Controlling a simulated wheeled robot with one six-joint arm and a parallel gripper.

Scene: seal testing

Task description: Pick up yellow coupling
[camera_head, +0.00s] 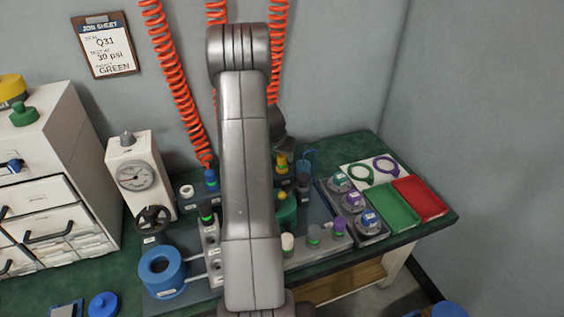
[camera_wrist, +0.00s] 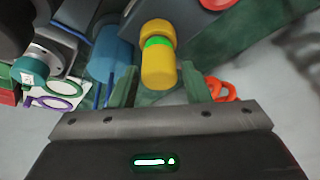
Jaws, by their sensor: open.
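The yellow coupling (camera_wrist: 158,66), with a bright green band, shows in the wrist view between the two fingers of my gripper (camera_wrist: 161,80). The fingers are spread, with visible gaps on both sides of it. I cannot tell how far it is below the fingertips. In the head view the yellow coupling (camera_head: 281,161) stands upright in the rear holder, just right of my arm. My gripper is mostly hidden behind my arm there.
A blue cylinder (camera_wrist: 110,53) stands close to the left finger in the wrist view. A red coiled hose (camera_wrist: 222,90) lies right of the right finger. In the head view, green (camera_head: 396,212) and red (camera_head: 420,199) trays sit at the right, and a gauge stand (camera_head: 139,178) at the left.

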